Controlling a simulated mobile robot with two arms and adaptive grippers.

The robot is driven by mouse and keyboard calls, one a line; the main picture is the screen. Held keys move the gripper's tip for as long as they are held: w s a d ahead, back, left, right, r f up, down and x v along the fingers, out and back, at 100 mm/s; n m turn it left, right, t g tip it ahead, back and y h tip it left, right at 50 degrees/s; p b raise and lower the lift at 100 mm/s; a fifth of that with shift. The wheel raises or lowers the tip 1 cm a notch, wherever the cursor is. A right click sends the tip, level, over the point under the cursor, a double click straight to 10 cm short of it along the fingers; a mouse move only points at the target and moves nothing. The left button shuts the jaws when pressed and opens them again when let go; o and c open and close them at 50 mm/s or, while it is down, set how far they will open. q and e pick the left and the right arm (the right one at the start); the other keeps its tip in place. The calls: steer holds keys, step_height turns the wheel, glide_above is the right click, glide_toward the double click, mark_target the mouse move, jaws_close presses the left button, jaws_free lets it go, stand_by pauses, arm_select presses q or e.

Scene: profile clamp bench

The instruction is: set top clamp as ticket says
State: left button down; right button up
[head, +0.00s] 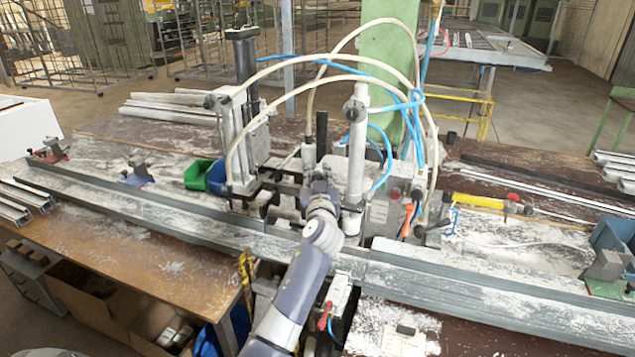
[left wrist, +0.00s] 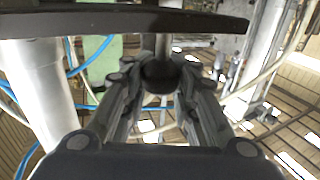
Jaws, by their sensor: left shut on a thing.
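The clamp machine (head: 355,165) stands mid-bench, with upright cylinders and hoses. My left gripper (head: 320,182) reaches in from the front, between its left and right uprights. In the left wrist view, the fingers (left wrist: 160,88) are closed around a dark rounded knob (left wrist: 160,74) on a thin metal rod (left wrist: 163,45). A dark flat bar (left wrist: 120,20) crosses above it. In the head view my gripper hides the knob. A small pale card (head: 403,342), possibly the ticket, lies on the bench at front right; its writing is too small to read. My right gripper is not in view.
Long metal profile rails (head: 470,285) run across the bench. Pale and blue hoses (head: 385,75) arch above the gripper. The front-left bench top is mostly clear.

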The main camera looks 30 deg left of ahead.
arm_select(q)
steer(key=shift+r, duration=0.2)
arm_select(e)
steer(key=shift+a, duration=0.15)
arm_select(q)
steer(key=c, duration=1.4)
jaws_free()
steer(key=shift+o, duration=0.4)
steer(key=shift+s+d+r, duration=0.1)
steer(key=shift+s+d, duration=0.1)
steer(key=shift+f, duration=0.2)
steer(key=shift+s+d, duration=0.2)
steer(key=shift+s, duration=0.05)
steer(key=v, duration=1.1)
steer(key=shift+s+r, duration=0.15)
steer(key=shift+s, duration=0.05)
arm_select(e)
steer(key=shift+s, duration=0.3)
